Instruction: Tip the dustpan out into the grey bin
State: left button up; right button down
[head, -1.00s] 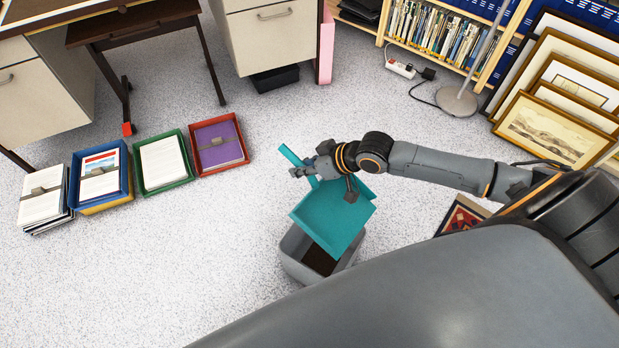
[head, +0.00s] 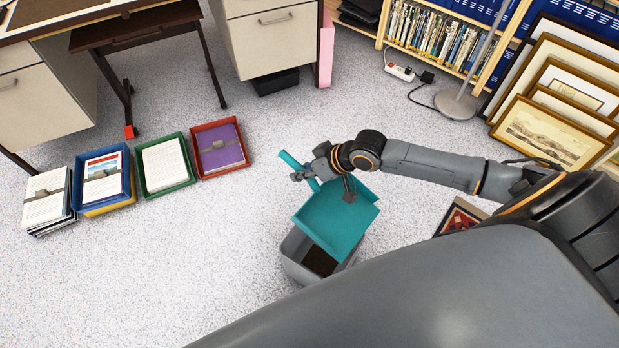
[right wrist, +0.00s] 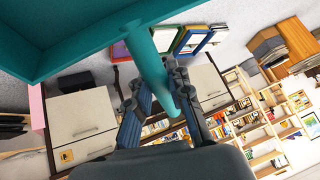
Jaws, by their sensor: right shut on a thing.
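The teal dustpan (head: 336,218) is held over the grey bin (head: 294,262), tilted, with its pan covering much of the bin's opening. Dark brown material (head: 319,261) shows inside the bin below the pan's edge. My right gripper (head: 306,176) is shut on the dustpan's handle (head: 296,166). In the right wrist view the handle (right wrist: 150,62) runs between the two fingers (right wrist: 157,95), and the pan (right wrist: 70,35) fills the upper left. My left gripper is not in view.
Coloured trays of papers, among them a green tray (head: 165,188) and a red one (head: 240,170), stand on the floor at left. Framed prints (head: 548,133) lean at right near a lamp base (head: 455,103). Speckled floor around the bin's left side is clear.

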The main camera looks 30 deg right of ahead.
jog(key=shift+r+g+p, duration=0.4)
jog(key=shift+r+p, duration=0.25)
jog(key=shift+p, duration=0.4)
jog(key=shift+r+p, duration=0.1)
jog(key=shift+p, duration=0.2)
jog(key=r+g+h+p, duration=0.1)
jog(key=p, duration=0.3)
jog(key=shift+r+g, duration=0.15)
jog(key=shift+g, duration=0.25)
jog(key=shift+p, duration=0.35)
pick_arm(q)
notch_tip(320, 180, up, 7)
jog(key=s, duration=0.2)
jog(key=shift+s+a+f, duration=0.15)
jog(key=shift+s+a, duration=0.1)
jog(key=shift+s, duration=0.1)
